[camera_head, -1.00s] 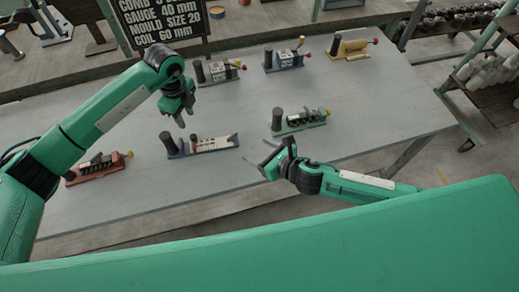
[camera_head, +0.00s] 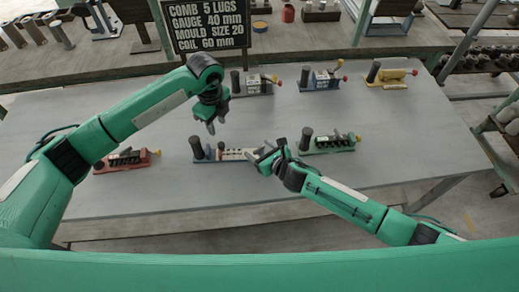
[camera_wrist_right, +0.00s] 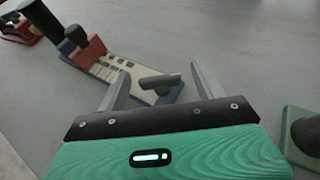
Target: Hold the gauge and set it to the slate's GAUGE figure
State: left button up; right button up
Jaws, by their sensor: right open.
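The slate (camera_head: 208,25) at the back reads GAUGE 40 mm. What looks like the gauge (camera_head: 232,155), a blue base with a pale marked plate and a dark upright grip at its left end, lies in the front row. In the right wrist view its marked plate (camera_wrist_right: 112,72) runs toward my fingers, and a dark bar-shaped piece (camera_wrist_right: 160,81) shows between them. My right gripper (camera_head: 262,156) is open at the gauge's right end; contact is unclear. My left gripper (camera_head: 210,130) hangs above and behind the gauge, pointing down; its finger gap is too small to judge.
A red device (camera_head: 126,160) stands left of the gauge and a green one (camera_head: 328,143) close to its right. The table's front strip is clear.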

jog(key=shift+w+a+f, duration=0.1)
jog(key=shift+w, duration=0.05)
jog(key=c, duration=1.3)
pick_arm(q)
jog(key=shift+o, duration=0.7)
pick_arm(e)
jog(key=shift+c, duration=0.3)
pick_arm(q)
jog(key=n+g+h, duration=0.1)
jog(key=n+h, duration=0.2)
jog(key=h, duration=0.1)
send_near(221, 144)
jog(key=x, duration=0.8)
jog(key=shift+d+f, duration=0.1)
jog(key=shift+f, duration=0.25)
